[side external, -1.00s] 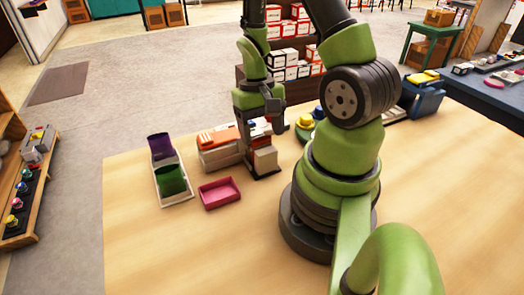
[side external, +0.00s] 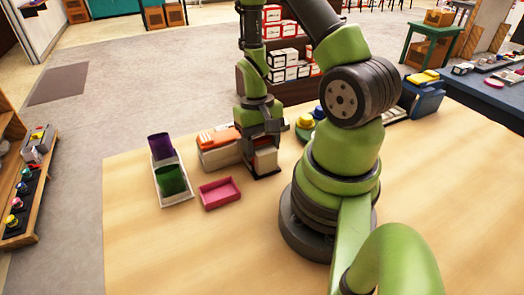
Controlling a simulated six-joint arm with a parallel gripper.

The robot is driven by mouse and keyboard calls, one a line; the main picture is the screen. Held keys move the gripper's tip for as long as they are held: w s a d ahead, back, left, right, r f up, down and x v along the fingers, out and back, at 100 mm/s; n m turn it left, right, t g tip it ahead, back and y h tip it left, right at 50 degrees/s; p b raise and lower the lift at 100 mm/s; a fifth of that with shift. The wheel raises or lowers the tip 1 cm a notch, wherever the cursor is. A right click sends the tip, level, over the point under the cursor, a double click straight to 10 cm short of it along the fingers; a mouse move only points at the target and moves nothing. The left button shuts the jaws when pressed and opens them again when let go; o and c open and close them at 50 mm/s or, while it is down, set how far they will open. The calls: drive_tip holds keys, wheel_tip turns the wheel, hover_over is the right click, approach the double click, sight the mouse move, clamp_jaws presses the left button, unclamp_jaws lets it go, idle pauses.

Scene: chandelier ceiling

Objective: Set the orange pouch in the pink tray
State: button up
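The pink tray (side external: 220,195) lies empty on the wooden table, left of the arm's base. An orange pouch-like item (side external: 217,138) lies on top of a pale box group behind the tray. My gripper (side external: 264,143) points down to the right of that orange item, low over a dark holder with red and pale boxes. The gripper hides part of the holder's contents. Its fingertips are too small and covered to tell whether they are apart or closed on something.
Left of the pink tray stands a white tray (side external: 176,201) with a purple and a green item (side external: 171,180). A yellow item (side external: 306,121) and a blue bin (side external: 421,97) stand to the right behind the arm. The front left of the table (side external: 170,255) is clear.

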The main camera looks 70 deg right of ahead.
sight(261, 138)
drive_tip(key=shift+w+r, duration=0.1)
drive_tip(key=shift+d+r, duration=0.1)
drive_tip(key=shift+r, duration=3.65)
drive_tip(key=w+a, duration=0.5)
drive_tip(key=a, duration=0.7)
drive_tip(key=shift+w+d+f, duration=0.15)
drive_tip(key=shift+f, duration=2.6)
drive_tip(key=shift+f, duration=0.4)
drive_tip(key=shift+f, duration=0.2)
drive_tip(key=shift+f, duration=0.5)
